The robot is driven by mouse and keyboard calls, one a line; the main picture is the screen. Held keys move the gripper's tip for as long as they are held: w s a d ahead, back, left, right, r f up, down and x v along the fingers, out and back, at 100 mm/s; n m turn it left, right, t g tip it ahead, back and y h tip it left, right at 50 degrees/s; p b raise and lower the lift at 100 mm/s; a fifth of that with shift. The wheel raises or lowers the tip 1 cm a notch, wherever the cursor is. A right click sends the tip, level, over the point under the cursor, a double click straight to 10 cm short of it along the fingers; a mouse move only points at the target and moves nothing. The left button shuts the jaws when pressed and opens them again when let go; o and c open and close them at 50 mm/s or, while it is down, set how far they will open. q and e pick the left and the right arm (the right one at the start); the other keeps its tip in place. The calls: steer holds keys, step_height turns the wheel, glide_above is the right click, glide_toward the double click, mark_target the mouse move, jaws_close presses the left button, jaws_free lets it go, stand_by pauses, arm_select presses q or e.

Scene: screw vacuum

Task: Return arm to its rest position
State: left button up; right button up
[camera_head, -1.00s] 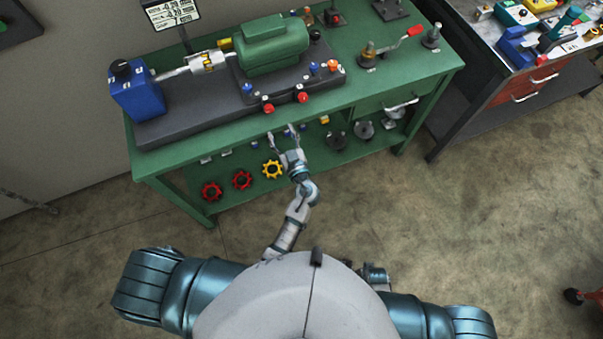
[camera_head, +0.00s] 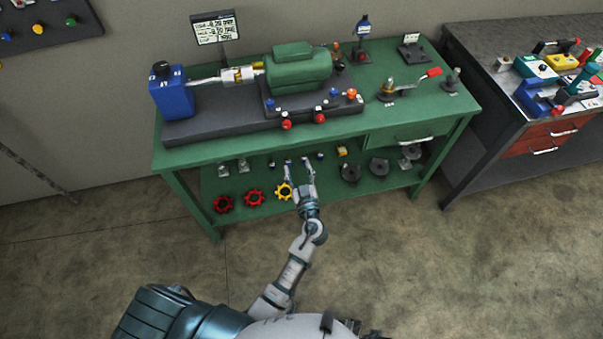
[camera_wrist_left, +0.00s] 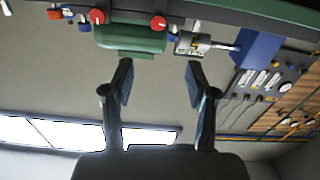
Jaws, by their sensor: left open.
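My left gripper (camera_head: 301,168) is open and empty in the head view, in front of the green workbench's lower shelf. Its arm reaches forward from the bottom of the picture. In the left wrist view my left gripper (camera_wrist_left: 158,80) shows two fingers spread apart with nothing between them. Beyond them are the green pump motor (camera_wrist_left: 130,38) and the blue box (camera_wrist_left: 258,48). In the head view the green pump motor (camera_head: 297,70) and blue box (camera_head: 172,92) sit on a dark base on the workbench. My right gripper is not in view.
The green workbench (camera_head: 400,125) has several handwheels on its lower shelf, including a yellow one (camera_head: 284,191) next to my left gripper. A crank with a red handle (camera_head: 434,72) stands on top. A second bench (camera_head: 480,60) with tools is at the right. The floor in front is clear.

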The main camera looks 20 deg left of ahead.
arm_select(q)
steer(key=s+a+f+m+g+h+p, duration=0.15)
steer(key=s+f, duration=0.25)
steer(key=f, duration=0.4)
steer(key=s+f+m+g+h, duration=0.2)
steer(key=s+f+g, duration=0.15)
steer(key=f, duration=0.45)
steer(key=s+f+m+g+h, duration=0.15)
steer(key=s+f, duration=0.25)
steer(key=f, duration=0.4)
steer(key=s+f+m+g+h, duration=0.1)
steer(key=s+f+g, duration=0.1)
steer(key=s+f, duration=0.3)
steer(key=s+a+f+m+g+h+p, duration=0.1)
steer(key=s+f, duration=0.4)
steer(key=s, duration=0.6)
steer(key=s+f+m+g+h+p, duration=0.1)
steer(key=s+f+g, duration=0.3)
steer(key=s, duration=0.4)
steer(key=shift+s+a+f+m+h, duration=0.2)
steer(key=shift+s+f+m+h, duration=0.2)
steer(key=shift+f+m+h, duration=0.45)
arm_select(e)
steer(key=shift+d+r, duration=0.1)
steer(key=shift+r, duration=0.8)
